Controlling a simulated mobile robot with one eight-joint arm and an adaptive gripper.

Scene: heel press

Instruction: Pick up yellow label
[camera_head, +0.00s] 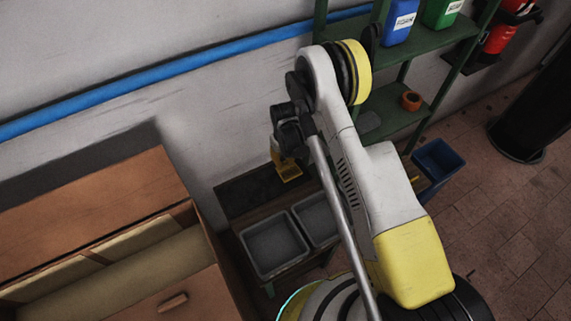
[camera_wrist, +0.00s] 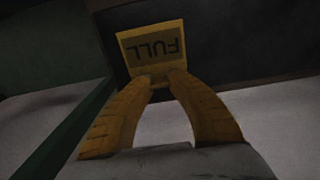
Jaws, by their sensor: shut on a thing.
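The yellow label (camera_wrist: 152,47) shows in the wrist view, with a dark panel reading "FULL" upside down. My gripper (camera_wrist: 160,78) has its two yellow fingers closed together on the label's near edge. In the head view the label (camera_head: 289,172) is a small yellow patch below my gripper (camera_head: 284,155), over a dark surface. My arm hides part of the area to the right of it. I cannot tell whether the label touches the dark surface behind it.
Two grey trays (camera_head: 272,246) sit on a low bench in front of the dark mat (camera_head: 248,192). A wooden cabinet (camera_head: 95,215) stands at left. A green shelf (camera_head: 428,48) with bottles is at the back, and a blue bin (camera_head: 438,160) stands at right.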

